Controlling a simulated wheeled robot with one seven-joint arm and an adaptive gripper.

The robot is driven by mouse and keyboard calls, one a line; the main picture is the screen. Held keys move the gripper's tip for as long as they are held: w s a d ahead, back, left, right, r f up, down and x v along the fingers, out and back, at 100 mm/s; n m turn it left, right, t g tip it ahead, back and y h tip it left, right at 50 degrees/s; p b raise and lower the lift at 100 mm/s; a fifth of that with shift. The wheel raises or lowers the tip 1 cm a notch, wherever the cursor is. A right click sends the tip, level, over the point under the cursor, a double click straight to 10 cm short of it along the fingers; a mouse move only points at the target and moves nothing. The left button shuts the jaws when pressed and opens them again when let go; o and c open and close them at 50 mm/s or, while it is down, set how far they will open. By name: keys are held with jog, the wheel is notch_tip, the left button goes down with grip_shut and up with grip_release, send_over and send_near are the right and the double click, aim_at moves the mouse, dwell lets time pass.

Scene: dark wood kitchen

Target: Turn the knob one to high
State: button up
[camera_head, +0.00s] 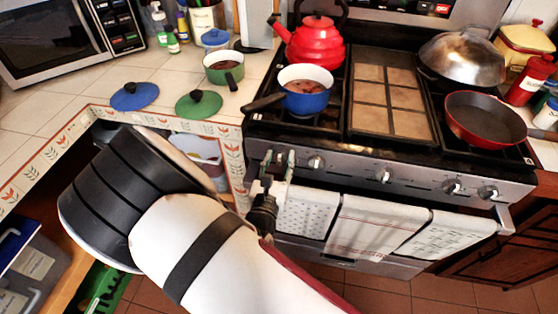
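The stove's control panel (350,168) runs along its front, with several silver knobs. One knob (316,162) shows clearly just right of my gripper, and others sit farther right, at the middle (383,176) and right end (452,186). My gripper (278,160) is at the left end of the panel, its fingertips up against or just before the panel face. A knob at that spot would be hidden by the fingers. I cannot tell whether the fingers touch or hold anything, or how wide they are apart. Knob markings are too small to read.
Towels (368,226) hang on the oven handle below the panel. A blue pot (305,90), red kettle (312,42), red pan (485,118) and domed wok (462,55) stand on the stove. A tiled counter (80,88) with pot lids lies left.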

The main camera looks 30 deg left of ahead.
jog(key=shift+n, duration=0.4)
jog(key=n, duration=0.4)
jog(key=shift+s+a+f+p, duration=0.1)
jog(key=shift+a+p, duration=0.15)
jog(key=shift+p, duration=0.1)
jog(key=shift+a+f+n+p, duration=0.15)
jog(key=shift+n+p, duration=0.15)
jog(key=shift+n, duration=1.7)
jog(key=o, duration=1.1)
jog(key=shift+c, duration=0.2)
jog(key=v, duration=0.7)
jog(key=shift+s, duration=0.3)
